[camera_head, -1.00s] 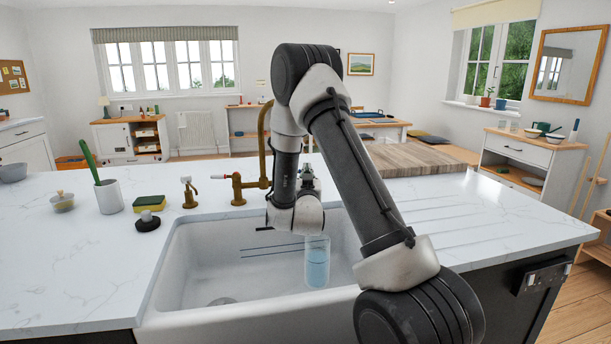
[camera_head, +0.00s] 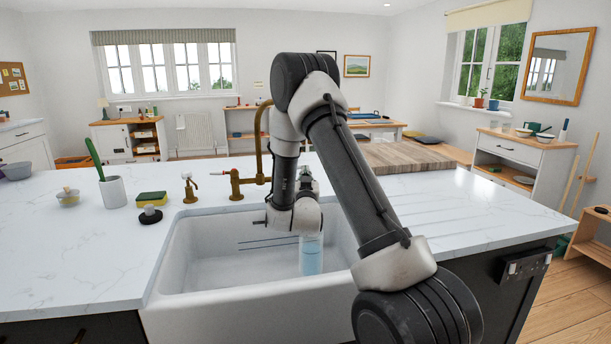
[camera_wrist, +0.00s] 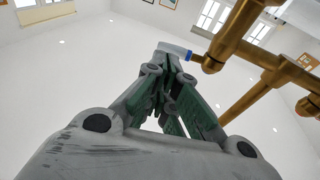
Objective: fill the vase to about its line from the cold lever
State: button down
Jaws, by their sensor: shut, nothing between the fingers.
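The clear vase (camera_head: 311,256) stands upright in the white sink (camera_head: 185,318), with pale blue water in it. My arm covers its upper part, and I cannot make out its line. The brass tap (camera_head: 236,181) stands behind the sink, its spout partly hidden by my arm. In the wrist view, a white lever end with a blue band (camera_wrist: 175,50) sits on the brass pipework (camera_wrist: 228,45). My gripper (camera_wrist: 166,62) is shut and empty, its tips right at that lever; I cannot tell whether they touch.
A wooden board (camera_head: 405,157) lies behind right. The ribbed drainer (camera_head: 440,213) is clear.

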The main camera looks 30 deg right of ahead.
jog(key=s+d+v, duration=0.1)
jog(key=d+v, duration=0.1)
jog(key=v, duration=0.7)
jog(key=w+a+r+g+y, duration=0.2)
jog(key=a+r+g+y, duration=0.1)
jog(key=a+r+y, duration=0.15)
jog(key=s+a+r+n+g+y, duration=0.3)
jog(key=s+a+r+y, duration=0.1)
jog(key=s, duration=0.3)
jog(key=s+r+n+g, duration=0.2)
jog(key=s+g, duration=0.5)
jog(key=s, duration=2.1)
jog(key=shift+s+a+r+n+g+y, duration=0.3)
jog(key=shift+a+r+y, duration=0.15)
jog(key=shift+r, duration=0.2)
jog(key=c, duration=2.2)
grip_release()
